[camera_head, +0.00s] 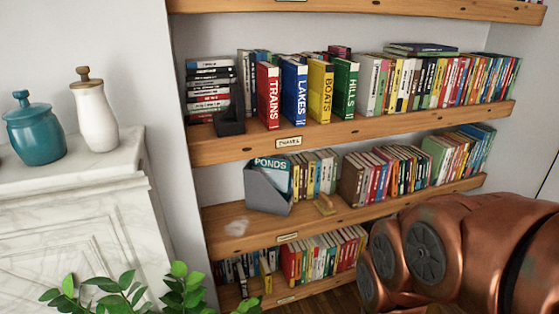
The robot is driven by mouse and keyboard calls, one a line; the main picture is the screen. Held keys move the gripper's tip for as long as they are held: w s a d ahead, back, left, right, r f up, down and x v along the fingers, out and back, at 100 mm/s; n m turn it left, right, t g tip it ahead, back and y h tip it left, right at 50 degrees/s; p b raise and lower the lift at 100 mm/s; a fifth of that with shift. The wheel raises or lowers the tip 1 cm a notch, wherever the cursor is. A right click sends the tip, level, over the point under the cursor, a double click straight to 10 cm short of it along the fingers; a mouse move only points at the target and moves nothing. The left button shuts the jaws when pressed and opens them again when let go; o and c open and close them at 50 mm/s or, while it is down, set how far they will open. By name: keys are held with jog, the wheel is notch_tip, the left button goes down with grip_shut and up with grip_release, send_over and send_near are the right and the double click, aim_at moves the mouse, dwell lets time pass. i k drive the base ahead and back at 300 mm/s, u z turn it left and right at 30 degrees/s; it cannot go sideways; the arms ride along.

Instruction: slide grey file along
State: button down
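A grey file (266,194) stands on the middle shelf, toward its left end. It is an open-topped holder with a slanted side, and a teal book marked PONDS (272,168) stands in it. A row of books is close on its right; I cannot tell if they touch. My copper-coloured arm fills the lower right of the head view, in front of the shelves. My gripper is not in view, so its fingers and anything in them are hidden.
The middle shelf (222,219) is bare left of the file, apart from a pale smudge. Thick books and a dark bookend (231,120) stand above. A marble mantel (75,168) with two jars and a leafy plant (125,292) are left.

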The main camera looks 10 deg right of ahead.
aim_at(260, 194)
jog(key=i, duration=1)
jog(key=u, duration=1.6)
